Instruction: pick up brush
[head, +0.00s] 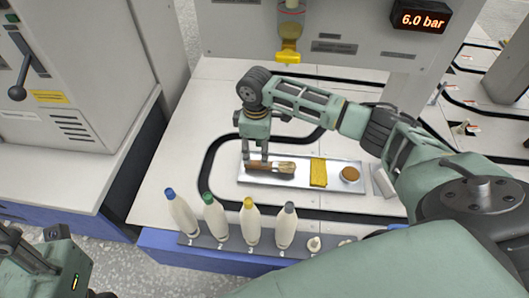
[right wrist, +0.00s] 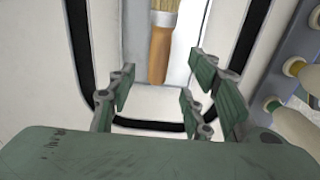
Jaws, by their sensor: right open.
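The brush (head: 284,167) lies on a silver tray (head: 332,189) at its left end in the head view, its wooden handle to the left and pale bristles to the right. In the right wrist view the orange-brown handle (right wrist: 159,55) points toward my gripper, with the bristles at the top edge. My right gripper (head: 255,158) is open over the handle end, and the fingers partly hide it. In the right wrist view its fingers (right wrist: 169,92) stand apart with nothing between them.
A yellow-tipped nozzle (head: 289,54) hangs behind. A black track loops around the tray.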

